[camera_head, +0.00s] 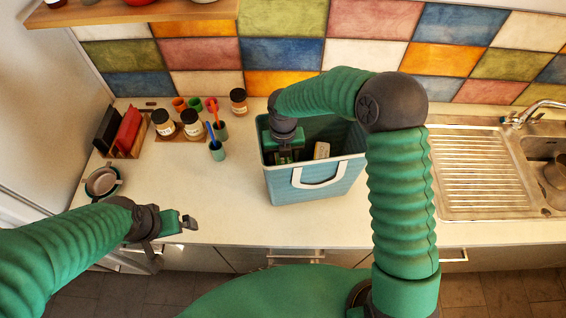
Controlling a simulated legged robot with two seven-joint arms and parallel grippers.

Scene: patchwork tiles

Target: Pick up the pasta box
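A teal bin with a white handle (318,188) stands on the counter in the middle. A small pale box-like item with a yellowish part (321,150) shows inside it; it may be the pasta box, but no label is readable. My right gripper (288,157) reaches down into the bin, left of this item and apart from it. Its fingertips are partly hidden in the dark inside, so I cannot tell whether they are open. My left gripper (190,223) hangs near the counter's front edge, apart from any object. Its finger gap is not clear.
Spice jars (192,124) and a cup with utensils (217,148) stand left of the bin. A rack (128,131) and a small pan (102,181) are farther left. A sink with a drainer (487,170) is at right.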

